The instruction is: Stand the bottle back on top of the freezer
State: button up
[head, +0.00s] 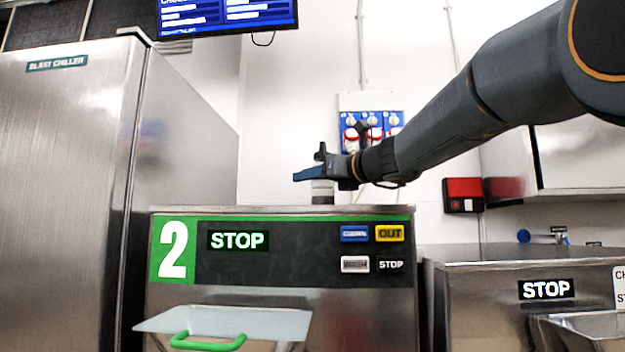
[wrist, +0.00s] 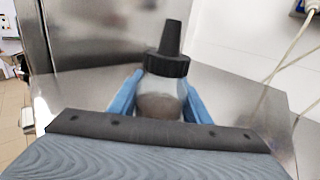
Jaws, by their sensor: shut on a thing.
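The bottle is a squeeze bottle with a dark ribbed cap and pointed nozzle. In the wrist view the bottle (wrist: 160,98) stands upright between the two blue fingers of my gripper (wrist: 162,92), which is shut on its clear, brownish-grey body. In the head view my gripper (head: 308,174) is above the freezer marked 2 (head: 285,245). The lower part of the bottle (head: 322,191) shows beneath the fingers, close to the freezer's top edge. I cannot tell whether its base touches the top.
A tall blast chiller (head: 70,170) stands on the left. Another steel machine (head: 500,268) stands lower on the right. A blue socket panel (head: 393,118) is on the wall behind my gripper. The steel top around the bottle looks clear in the wrist view.

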jog(key=shift+f, duration=0.1)
jog(key=o, duration=1.1)
jog(key=shift+c, duration=0.2)
jog(key=shift+s+d, duration=0.15)
jog(key=shift+d, duration=0.05)
jog(key=b+v, duration=0.3)
jog(key=v, duration=0.8)
jog(key=shift+s+d, duration=0.15)
jog(key=shift+s, duration=0.1)
